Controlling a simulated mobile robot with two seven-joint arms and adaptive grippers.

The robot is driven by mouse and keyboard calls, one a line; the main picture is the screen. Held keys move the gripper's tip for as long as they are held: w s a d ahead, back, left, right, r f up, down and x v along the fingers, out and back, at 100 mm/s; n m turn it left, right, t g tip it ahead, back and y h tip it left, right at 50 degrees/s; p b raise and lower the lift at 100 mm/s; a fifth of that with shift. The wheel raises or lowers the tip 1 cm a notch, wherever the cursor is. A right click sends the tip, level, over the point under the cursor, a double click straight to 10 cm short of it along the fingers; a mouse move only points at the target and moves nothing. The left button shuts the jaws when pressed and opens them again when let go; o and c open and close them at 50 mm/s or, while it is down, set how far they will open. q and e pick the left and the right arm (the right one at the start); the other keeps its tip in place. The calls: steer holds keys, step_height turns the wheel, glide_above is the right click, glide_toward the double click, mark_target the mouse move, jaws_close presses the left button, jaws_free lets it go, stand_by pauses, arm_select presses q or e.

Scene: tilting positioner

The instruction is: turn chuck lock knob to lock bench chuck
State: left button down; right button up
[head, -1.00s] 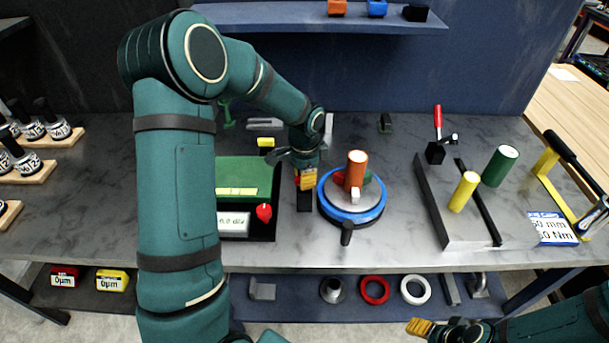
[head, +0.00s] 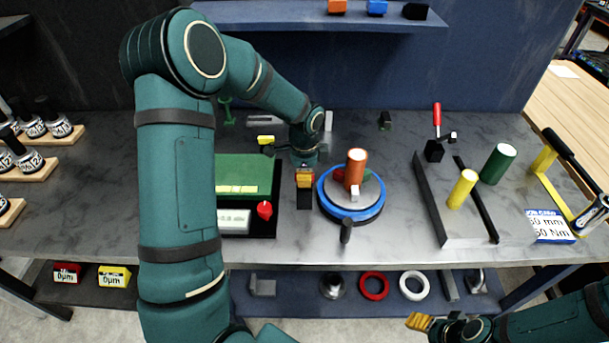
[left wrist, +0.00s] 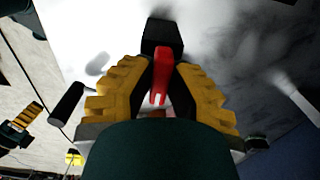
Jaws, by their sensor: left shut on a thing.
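The bench chuck (head: 368,206) is a blue ring with a grey disc, and an orange-brown cylinder (head: 356,168) stands on it. Just left of it, a small black block (head: 304,201) sits on the bench. My left gripper (head: 305,180) is over this block, pointing down. In the left wrist view a red knob (left wrist: 161,72) lies between the yellow fingers, in front of the black block (left wrist: 162,38). The left gripper is shut on this knob; the head view mostly hides it. My right gripper (head: 420,323) is low at the front, away from the bench top; its opening is unclear.
A green-topped panel (head: 235,172) with another red knob (head: 264,210) is left of the block. A black handle (head: 346,231) sticks out from the chuck's front. At right is a grey plate (head: 440,215) with yellow and green cylinders. The bench front is clear.

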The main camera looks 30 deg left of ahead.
arm_select(q)
steer(key=shift+s+f, duration=0.1)
steer(key=c, duration=0.9)
jaws_free()
steer(key=shift+c, duration=0.2)
step_height(320, 180, up, 12)
